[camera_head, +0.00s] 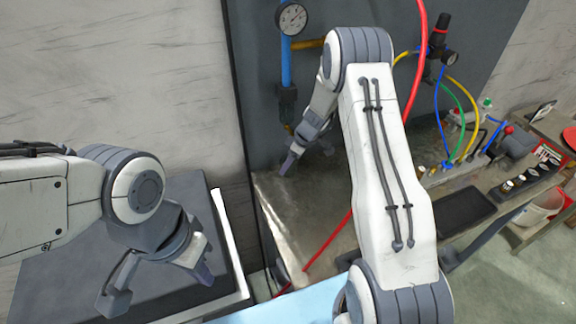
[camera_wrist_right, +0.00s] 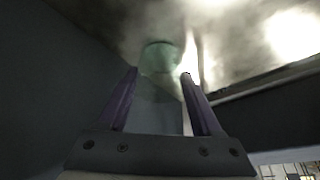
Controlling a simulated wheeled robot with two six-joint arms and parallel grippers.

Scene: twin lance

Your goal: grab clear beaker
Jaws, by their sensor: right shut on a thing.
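The clear beaker (camera_wrist_right: 157,105) shows in the right wrist view as a faint see-through shape with a greenish round end (camera_wrist_right: 160,57). It lies between the two purple fingers of my right gripper (camera_wrist_right: 160,75), which is shut on it. In the head view my right gripper (camera_head: 305,156) is at the far left part of the metal bench, and I cannot make out the beaker there. My left gripper (camera_head: 158,287) is open and empty, over the dark surface at the lower left.
The metal bench (camera_head: 285,205) carries a red hose (camera_head: 328,240), coloured tubes, and a dark tray (camera_head: 466,212) at the right. A dark panel with a gauge (camera_head: 292,18) and blue pipe stands behind. A white bucket (camera_head: 541,208) is at the far right.

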